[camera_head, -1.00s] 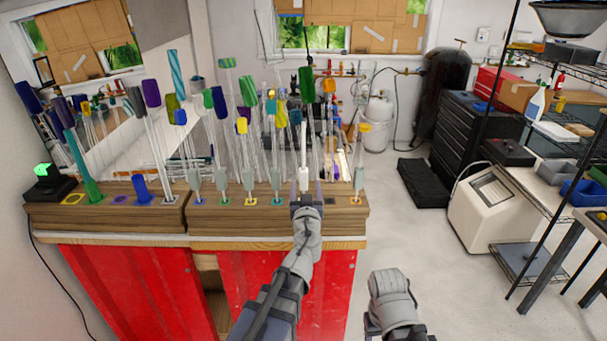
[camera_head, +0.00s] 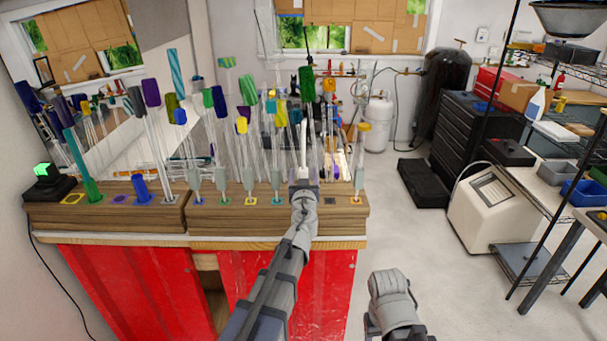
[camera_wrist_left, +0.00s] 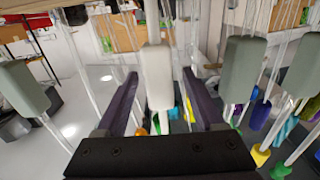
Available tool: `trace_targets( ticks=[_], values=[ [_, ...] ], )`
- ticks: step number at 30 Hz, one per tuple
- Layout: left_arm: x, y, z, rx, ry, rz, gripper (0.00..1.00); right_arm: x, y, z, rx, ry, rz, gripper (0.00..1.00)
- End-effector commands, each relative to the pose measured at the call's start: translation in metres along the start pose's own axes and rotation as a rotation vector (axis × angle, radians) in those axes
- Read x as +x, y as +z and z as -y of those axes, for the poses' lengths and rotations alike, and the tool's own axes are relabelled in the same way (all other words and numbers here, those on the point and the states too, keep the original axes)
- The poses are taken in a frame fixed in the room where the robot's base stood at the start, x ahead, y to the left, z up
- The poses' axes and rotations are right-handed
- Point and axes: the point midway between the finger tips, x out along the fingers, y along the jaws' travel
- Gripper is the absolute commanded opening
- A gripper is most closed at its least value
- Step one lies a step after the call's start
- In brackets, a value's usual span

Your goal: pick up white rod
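The white rod (camera_head: 304,145) stands upright near the right end of the wooden rack in the head view. Its thick white part (camera_wrist_left: 157,75) shows in the middle of the left wrist view. My left gripper (camera_head: 304,184) is at the rack in front of the rod's lower part and hides its foot. In the wrist view its two dark purple fingers (camera_wrist_left: 160,92) are apart, one on each side of the white part, with a gap showing at the right finger.
The wooden rack (camera_head: 230,225) holds several clear rods with coloured ends. Grey-green pieces stand close by on the left (camera_wrist_left: 22,88) and right (camera_wrist_left: 243,68) in the wrist view. Open floor lies right of the bench.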

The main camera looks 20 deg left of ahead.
Motion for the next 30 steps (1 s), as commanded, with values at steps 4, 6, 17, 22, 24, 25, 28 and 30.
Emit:
trace_targets(
  ticks=[4,6,17,22,24,25,28,30],
  values=[
    [-0.0002,0.0000,0.0000,0.000,0.000,0.000,0.54,0.0000,0.0000,0.0000,0.000,0.000,0.000,0.63],
    [-0.0002,0.0000,-0.0001,0.000,0.000,0.000,0.46,0.0000,0.0000,0.0000,0.000,0.000,0.000,0.63],
    [-0.0003,0.0000,0.0000,0.000,0.000,0.000,0.06,0.0000,0.0000,0.0000,0.000,0.000,0.000,0.63],
    [-0.0003,0.0000,-0.0001,0.000,0.000,0.000,0.00,0.0000,0.0000,0.0000,0.000,0.000,0.000,0.63],
    [-0.0003,0.0000,-0.0001,0.000,0.000,0.000,0.00,0.0000,0.0000,0.0000,0.000,0.000,0.000,0.63],
    [-0.0003,0.0000,-0.0001,0.000,0.000,0.000,0.00,0.0000,0.0000,0.0000,0.000,0.000,0.000,0.63],
    [-0.0003,0.0000,-0.0001,0.000,0.000,0.000,0.00,0.0000,0.0000,0.0000,0.000,0.000,0.000,0.63],
    [-0.0003,-0.0001,-0.0001,0.000,0.000,0.000,0.00,-0.0001,0.0000,0.0000,0.000,0.000,0.000,0.63]
  ],
)
